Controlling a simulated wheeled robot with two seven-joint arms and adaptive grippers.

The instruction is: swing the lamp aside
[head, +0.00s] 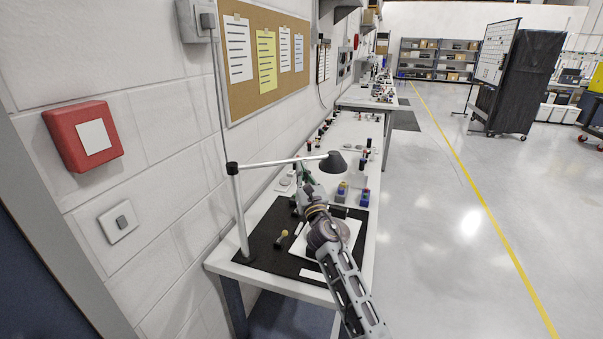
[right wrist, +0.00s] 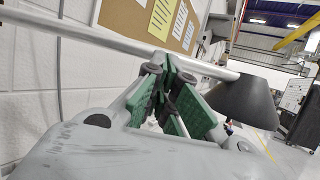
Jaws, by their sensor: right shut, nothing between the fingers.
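The lamp has a pale upright post (head: 239,215) at the near left corner of the bench, a thin horizontal arm and a dark cone shade (head: 333,163). The arm reaches from the post to the right, over the bench. My right gripper (head: 305,180) is below the lamp arm, left of the shade. In the right wrist view, my right gripper (right wrist: 172,78) has green-padded fingers shut with nothing between them. Their tips overlap the lamp arm (right wrist: 95,34) in the picture, left of the shade (right wrist: 243,100); whether they touch it I cannot tell. My left gripper is out of view.
The white bench (head: 352,132) runs along the wall. Blue blocks (head: 342,191) stand right of the gripper. A corkboard (head: 265,60) hangs on the wall.

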